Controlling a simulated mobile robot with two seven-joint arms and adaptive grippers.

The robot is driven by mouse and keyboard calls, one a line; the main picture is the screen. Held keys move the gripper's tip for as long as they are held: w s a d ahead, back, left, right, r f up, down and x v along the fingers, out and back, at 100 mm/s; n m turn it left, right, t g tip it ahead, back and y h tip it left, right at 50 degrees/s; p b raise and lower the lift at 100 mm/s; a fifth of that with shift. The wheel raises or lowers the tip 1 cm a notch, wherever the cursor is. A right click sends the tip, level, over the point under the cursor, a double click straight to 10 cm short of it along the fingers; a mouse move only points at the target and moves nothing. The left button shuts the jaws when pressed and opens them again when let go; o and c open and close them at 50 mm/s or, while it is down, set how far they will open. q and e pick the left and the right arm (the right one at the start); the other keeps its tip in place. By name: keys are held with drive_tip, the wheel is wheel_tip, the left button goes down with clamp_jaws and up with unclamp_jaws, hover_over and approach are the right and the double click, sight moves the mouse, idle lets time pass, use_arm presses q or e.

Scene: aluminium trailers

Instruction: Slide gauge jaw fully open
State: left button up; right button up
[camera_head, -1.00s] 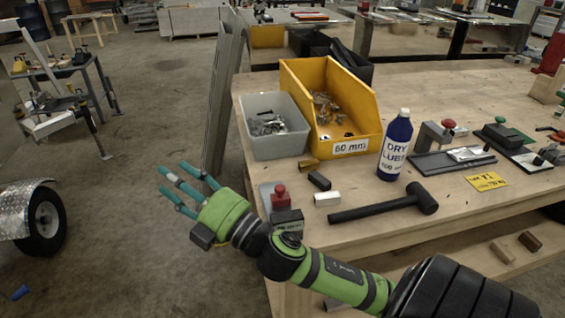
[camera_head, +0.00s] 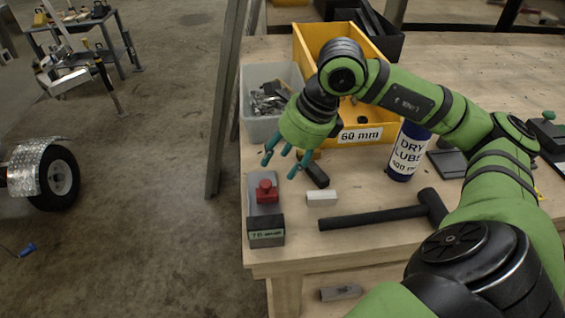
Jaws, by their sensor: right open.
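A small gauge sits at the near left corner of the bench. It has a grey base (camera_head: 255,193), a red knobbed jaw (camera_head: 266,193) and a dark end block (camera_head: 266,232) with a green label too small to read surely. A gap of bare base shows between the red jaw and the dark block. My right gripper (camera_head: 284,163) is open and empty, its teal fingers pointing down just beyond and slightly right of the red knob, apart from it. My left gripper is not in view.
A grey bin (camera_head: 262,128) of metal parts and a yellow bin (camera_head: 362,136) marked 60 mm stand behind. A white block (camera_head: 322,198), a dark block (camera_head: 317,174), a black mallet (camera_head: 375,216) and a dry lube bottle (camera_head: 406,155) lie or stand to the right.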

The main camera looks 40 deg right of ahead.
sight(266, 183)
drive_tip(key=shift+w+a+f, duration=0.2)
drive_tip(key=shift+a+f, duration=0.75)
drive_tip(key=x, duration=0.1)
drive_tip(key=p+x, duration=0.1)
drive_tip(key=x, duration=0.2)
drive_tip(key=shift+d+f, duration=0.15)
drive_tip(key=shift+d, duration=0.05)
drive_tip(key=shift+a+f, duration=0.1)
drive_tip(key=shift+w, duration=0.1)
clamp_jaws()
